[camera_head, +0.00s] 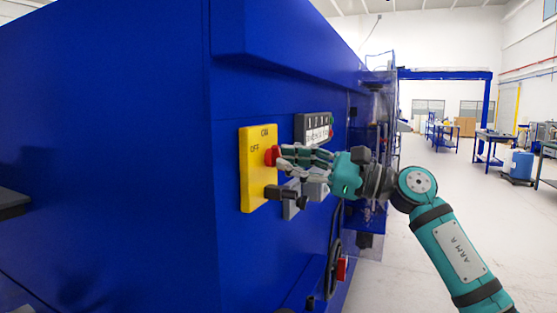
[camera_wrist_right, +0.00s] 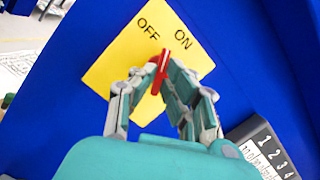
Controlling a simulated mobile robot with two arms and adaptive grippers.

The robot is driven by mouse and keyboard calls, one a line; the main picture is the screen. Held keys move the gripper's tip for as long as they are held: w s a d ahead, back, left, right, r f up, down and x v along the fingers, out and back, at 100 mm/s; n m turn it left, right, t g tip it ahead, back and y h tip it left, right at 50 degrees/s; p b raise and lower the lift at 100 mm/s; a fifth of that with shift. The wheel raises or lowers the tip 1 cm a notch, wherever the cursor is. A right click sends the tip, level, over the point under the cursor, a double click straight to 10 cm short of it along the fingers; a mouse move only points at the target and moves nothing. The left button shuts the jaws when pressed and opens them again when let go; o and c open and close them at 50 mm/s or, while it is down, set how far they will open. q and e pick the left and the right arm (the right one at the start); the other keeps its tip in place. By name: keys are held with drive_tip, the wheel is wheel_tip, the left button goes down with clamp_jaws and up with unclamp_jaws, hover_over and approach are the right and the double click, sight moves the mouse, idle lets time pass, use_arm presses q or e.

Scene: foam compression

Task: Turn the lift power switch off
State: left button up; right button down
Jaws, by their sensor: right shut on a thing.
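The lift power switch is a yellow plate (camera_head: 258,190) marked OFF and ON, with a red knob (camera_head: 271,156), on the blue machine's side. In the right wrist view the plate (camera_wrist_right: 110,68) looks tilted, with the red knob (camera_wrist_right: 161,72) below the two words. My right gripper (camera_head: 280,158) is at the knob, and its fingers (camera_wrist_right: 160,84) are shut on it from both sides. They hide part of the knob, so I cannot tell exactly which word it points to. My left gripper is not in view.
A grey numbered control box (camera_head: 314,128) is mounted right of the switch and also shows in the wrist view (camera_wrist_right: 262,148). The blue machine wall (camera_head: 110,150) fills the left. Open pale floor (camera_head: 430,185) lies to the right, with workbenches farther back.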

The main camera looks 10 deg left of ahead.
drive_tip(key=shift+f+n+b, duration=0.1)
drive_tip(key=shift+n+b, duration=0.4)
drive_tip(key=shift+n, duration=0.3)
drive_tip(key=n+g, duration=0.1)
drive_tip(key=n, duration=0.1)
drive_tip(key=shift+n+b, duration=0.35)
drive_tip(key=shift+n, duration=0.05)
drive_tip(key=shift+w+n+g+h, duration=0.1)
drive_tip(key=shift+n+g+h, duration=0.2)
drive_tip(key=shift+n, duration=1)
drive_tip(key=shift+r, duration=0.2)
drive_tip(key=n, duration=0.2)
drive_tip(key=shift+r+n+h+p, duration=0.15)
drive_tip(key=shift+n+h+p, duration=0.15)
drive_tip(key=n, duration=0.3)
drive_tip(key=shift+n+h, duration=0.3)
drive_tip(key=c, duration=0.6)
unclamp_jaws()
drive_tip(key=shift+c, duration=0.2)
